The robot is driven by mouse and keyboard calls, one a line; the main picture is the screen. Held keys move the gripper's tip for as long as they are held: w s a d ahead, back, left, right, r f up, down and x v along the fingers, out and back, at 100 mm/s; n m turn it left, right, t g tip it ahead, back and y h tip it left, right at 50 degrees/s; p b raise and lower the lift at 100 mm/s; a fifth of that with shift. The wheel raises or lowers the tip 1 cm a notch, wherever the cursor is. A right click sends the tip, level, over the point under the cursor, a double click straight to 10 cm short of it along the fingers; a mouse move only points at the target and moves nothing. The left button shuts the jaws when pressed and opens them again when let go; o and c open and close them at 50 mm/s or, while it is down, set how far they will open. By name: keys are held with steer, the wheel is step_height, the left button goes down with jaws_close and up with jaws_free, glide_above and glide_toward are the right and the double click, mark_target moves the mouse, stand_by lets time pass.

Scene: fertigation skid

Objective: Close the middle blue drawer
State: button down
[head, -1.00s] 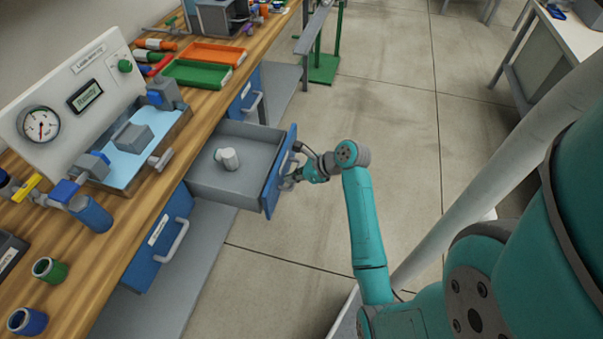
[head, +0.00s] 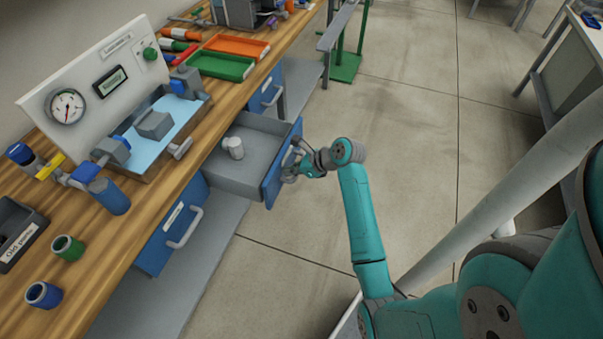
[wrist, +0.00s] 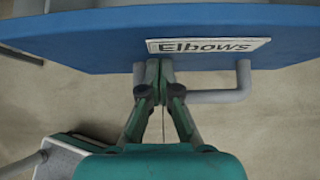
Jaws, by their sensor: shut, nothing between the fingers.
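The middle blue drawer (head: 282,165) stands pulled out from under the wooden bench, its grey tray holding a small pale cylindrical fitting (head: 233,148). In the wrist view its blue front (wrist: 90,40) carries a label reading "Elbows" and a grey bar handle (wrist: 225,95). My gripper (head: 288,172) is at the outer side of the drawer front. In the wrist view my gripper (wrist: 160,68) is shut and empty, its fingertips at the front just below the label, beside the left end of the handle. Whether the tips touch the front is hard to tell.
Closed-looking blue drawers sit on either side, the near one (head: 172,225) and the far one (head: 264,92). The bench top (head: 120,235) holds a gauge panel (head: 95,95), a green tray (head: 222,66) and an orange tray (head: 240,47). Open floor lies right of the drawer.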

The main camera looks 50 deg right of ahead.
glide_above(233, 164)
steer(key=shift+s, duration=0.15)
steer(key=shift+w+r, duration=0.2)
